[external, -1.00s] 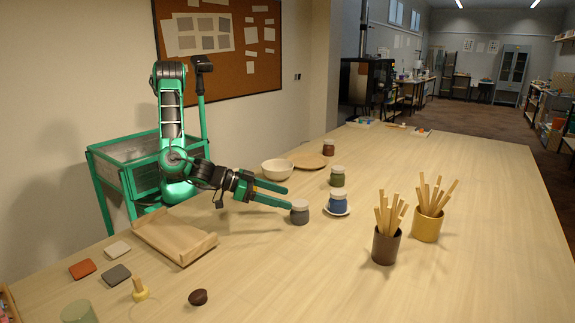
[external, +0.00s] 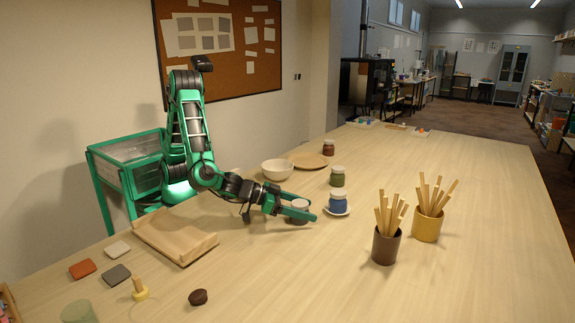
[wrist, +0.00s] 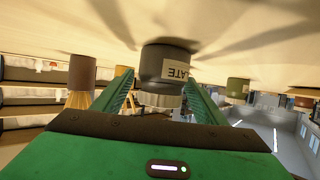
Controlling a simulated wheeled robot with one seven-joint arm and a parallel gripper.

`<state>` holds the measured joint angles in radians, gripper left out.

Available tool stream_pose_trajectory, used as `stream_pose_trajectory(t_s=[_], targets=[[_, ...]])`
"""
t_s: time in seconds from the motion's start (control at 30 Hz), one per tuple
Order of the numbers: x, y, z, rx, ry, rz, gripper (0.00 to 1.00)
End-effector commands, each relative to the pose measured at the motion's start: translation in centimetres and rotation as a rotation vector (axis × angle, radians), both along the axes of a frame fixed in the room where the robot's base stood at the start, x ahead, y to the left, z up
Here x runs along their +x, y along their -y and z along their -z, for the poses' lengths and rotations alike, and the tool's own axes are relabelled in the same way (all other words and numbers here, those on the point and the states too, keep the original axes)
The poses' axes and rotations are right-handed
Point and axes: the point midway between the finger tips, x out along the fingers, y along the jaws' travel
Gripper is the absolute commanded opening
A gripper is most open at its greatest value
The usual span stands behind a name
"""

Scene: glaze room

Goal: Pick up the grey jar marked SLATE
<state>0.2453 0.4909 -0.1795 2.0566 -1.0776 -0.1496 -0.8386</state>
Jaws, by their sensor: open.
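The grey jar (external: 300,207) stands on the table with its pale lid up, partly hidden by my gripper in the external view. My gripper (external: 306,211) is open and low over the table, with one finger on each side of the jar. In the wrist view my gripper's fingers (wrist: 160,92) flank the jar, with a gap beside it; contact is not clear.
A blue jar (external: 338,200) on a white saucer (external: 343,213) stands close to the right. Behind are a green jar (external: 338,176), a cream bowl (external: 277,170) and a brown jar (external: 328,147). A wooden tray (external: 172,246) lies left. The front middle is mostly clear.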

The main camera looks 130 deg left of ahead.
Motion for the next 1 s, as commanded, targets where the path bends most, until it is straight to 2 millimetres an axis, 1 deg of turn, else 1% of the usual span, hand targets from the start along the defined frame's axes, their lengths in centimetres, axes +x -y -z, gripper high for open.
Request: stream_pose_trajectory(t_s=[0.03, 0.17, 0.4, 0.47, 0.5, 0.6, 0.87, 1.0], targets=[[0.6, -0.7, 0.2, 0.000, 0.001, -0.004, 0.66], [1.5, -1.5, 0.8, 0.000, 0.000, -0.002, 0.66], [1.7, -1.6, 0.9, 0.001, 0.001, 0.000, 0.66], [1.7, -1.6, 0.9, 0.001, 0.001, 0.000, 0.52], [1.7, -1.6, 0.9, 0.001, 0.001, 0.000, 0.42], [1.7, -1.6, 0.9, 0.001, 0.001, 0.000, 0.20], [1.7, -1.6, 0.8, 0.001, 0.002, 0.000, 0.20], [1.7, -1.6, 0.2, 0.000, 0.004, -0.001, 0.20]])
